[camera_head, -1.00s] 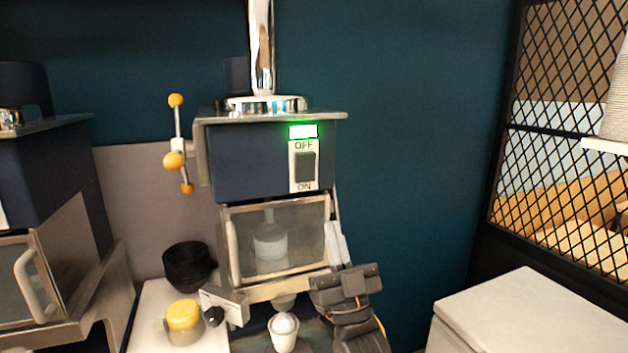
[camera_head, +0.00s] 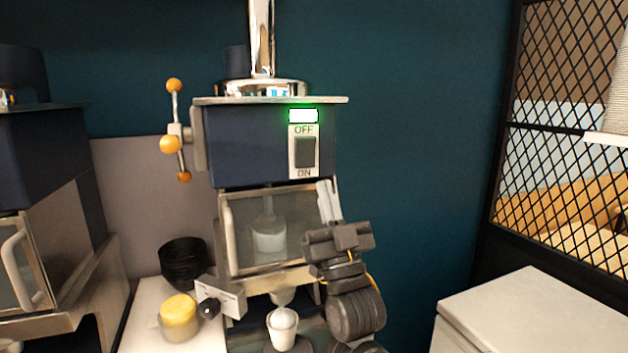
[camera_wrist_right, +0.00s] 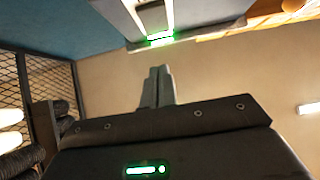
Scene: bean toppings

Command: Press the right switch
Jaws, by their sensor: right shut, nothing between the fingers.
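The switch (camera_head: 305,152) is a dark rocker on a white plate marked OFF above and ON below, on the upper right front of the blue machine (camera_head: 245,150). A green-edged light (camera_head: 303,116) glows above it. In the right wrist view the switch (camera_wrist_right: 152,17) and the green light (camera_wrist_right: 160,39) show at the top. My right gripper (camera_head: 325,186) is below the switch, pointing up, apart from it. Its fingers are shut and empty; they also show in the right wrist view (camera_wrist_right: 160,72). My left gripper is not in view.
A white cup (camera_head: 282,328) stands under the machine's outlet. A yellow-topped container (camera_head: 178,318) and black bowls (camera_head: 184,262) are at the left. A lever with orange knobs (camera_head: 171,144) is on the machine's left side. A second machine (camera_head: 40,150) stands further left.

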